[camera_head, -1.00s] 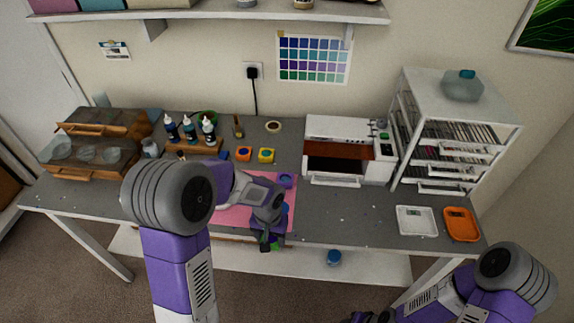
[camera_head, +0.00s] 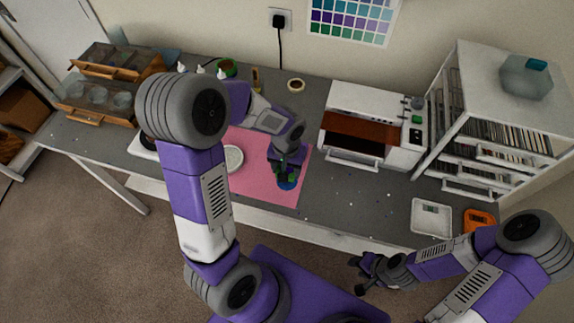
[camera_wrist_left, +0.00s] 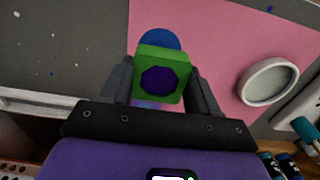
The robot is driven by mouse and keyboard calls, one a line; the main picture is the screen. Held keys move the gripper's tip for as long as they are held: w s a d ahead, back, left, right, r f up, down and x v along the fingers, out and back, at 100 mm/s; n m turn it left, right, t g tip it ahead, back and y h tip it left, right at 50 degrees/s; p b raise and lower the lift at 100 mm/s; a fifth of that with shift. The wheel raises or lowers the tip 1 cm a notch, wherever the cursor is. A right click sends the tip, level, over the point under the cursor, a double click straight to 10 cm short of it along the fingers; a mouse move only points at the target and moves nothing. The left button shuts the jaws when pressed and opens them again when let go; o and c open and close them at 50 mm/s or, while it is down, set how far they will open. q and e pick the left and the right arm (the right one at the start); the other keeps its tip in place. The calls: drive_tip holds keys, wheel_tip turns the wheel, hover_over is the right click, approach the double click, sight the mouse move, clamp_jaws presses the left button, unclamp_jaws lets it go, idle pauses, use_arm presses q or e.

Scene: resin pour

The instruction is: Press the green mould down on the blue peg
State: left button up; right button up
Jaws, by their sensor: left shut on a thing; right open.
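The green mould (camera_wrist_left: 174,57) is a square block with a dark purple, many-sided middle. It is between the fingers of my left gripper (camera_wrist_left: 162,82), which is shut on it. In the left wrist view a round blue thing (camera_wrist_left: 159,38), likely the blue peg, shows past the mould's far edge and is partly hidden by it. I cannot tell whether they touch. In the head view my left gripper (camera_head: 287,172) is over the pink mat's front part, with the blue thing (camera_head: 288,185) at its tips. My right gripper (camera_head: 358,275) is open and empty, in front of the table.
The pink mat (camera_head: 262,192) carries a round white dish (camera_head: 233,158) left of my left gripper. A white machine (camera_head: 370,120) with a brown opening stands behind right. The grey table between is mostly clear.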

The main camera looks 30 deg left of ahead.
use_arm(q)
drive_tip(key=shift+f+b, duration=1.6)
drive_tip(key=shift+f, duration=0.6)
drive_tip(key=shift+f+b, duration=0.75)
idle(0.9)
drive_tip(key=o, duration=1.2)
drive_tip(key=shift+o, duration=0.2)
drive_tip(key=shift+r+p, duration=3.2)
drive_tip(key=shift+r, duration=0.85)
